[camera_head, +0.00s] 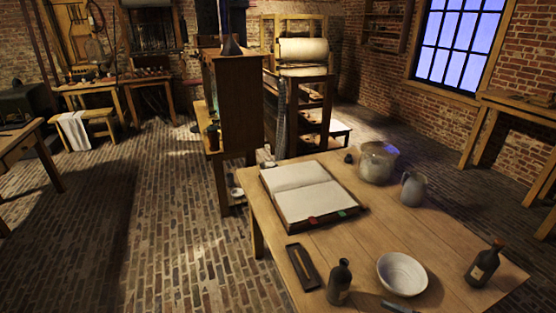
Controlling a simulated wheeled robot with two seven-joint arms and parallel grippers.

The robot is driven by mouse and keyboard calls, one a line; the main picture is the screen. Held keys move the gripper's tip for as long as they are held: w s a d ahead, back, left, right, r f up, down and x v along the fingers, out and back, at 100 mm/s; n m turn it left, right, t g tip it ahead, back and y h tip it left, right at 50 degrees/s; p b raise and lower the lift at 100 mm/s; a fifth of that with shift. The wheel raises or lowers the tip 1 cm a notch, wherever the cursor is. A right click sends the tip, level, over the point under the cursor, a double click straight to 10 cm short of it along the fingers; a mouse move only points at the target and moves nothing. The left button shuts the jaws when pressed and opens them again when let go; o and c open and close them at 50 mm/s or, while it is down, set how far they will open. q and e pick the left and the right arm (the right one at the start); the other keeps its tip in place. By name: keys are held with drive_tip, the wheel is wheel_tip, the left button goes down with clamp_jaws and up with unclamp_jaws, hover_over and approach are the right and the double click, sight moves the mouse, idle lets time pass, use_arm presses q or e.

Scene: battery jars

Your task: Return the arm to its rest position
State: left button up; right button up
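Neither of my grippers can be made out in the head view, and no arm of mine is clearly seen. A wooden table (437,237) fills the lower right. On it stand a glass jar (378,163) at the far edge and a grey pitcher (414,189) just in front of it. A dark bottle (340,282) stands upright near the front, and another labelled dark bottle (484,265) stands at the right. A white bowl (402,274) sits between the bottles. A dark elongated object (399,307) is cut off by the bottom edge; I cannot tell what it is.
An open book (308,190) lies at the table's far left, with a small dark tray (302,266) in front of it. A wooden cabinet (237,105) stands beyond the table. Brick floor (165,230) is open to the left. A side table (518,105) stands along the right wall.

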wheel_tip(320, 180, down, 5)
drive_tip(key=s+a+m+h, duration=0.25)
drive_tip(key=m+h, duration=0.35)
drive_tip(key=h, duration=0.4)
drive_tip(key=s+f+m+g+h, duration=0.25)
drive_tip(key=s+g, duration=0.45)
drive_tip(key=s, duration=0.7)
wheel_tip(320, 180, down, 29)
drive_tip(key=b, duration=0.6)
use_arm(q)
wheel_tip(320, 180, down, 10)
drive_tip(key=a+b, duration=0.1)
drive_tip(key=b, duration=0.3)
drive_tip(key=shift+s, duration=0.45)
use_arm(e)
drive_tip(key=s+d+f+g, duration=0.2)
drive_tip(key=s+d+f, duration=0.1)
drive_tip(key=s+f, duration=1.4)
wheel_tip(320, 180, down, 4)
drive_tip(key=shift+s+d+f+h, duration=0.15)
drive_tip(key=shift+s+h, duration=0.05)
drive_tip(key=shift+h, duration=0.15)
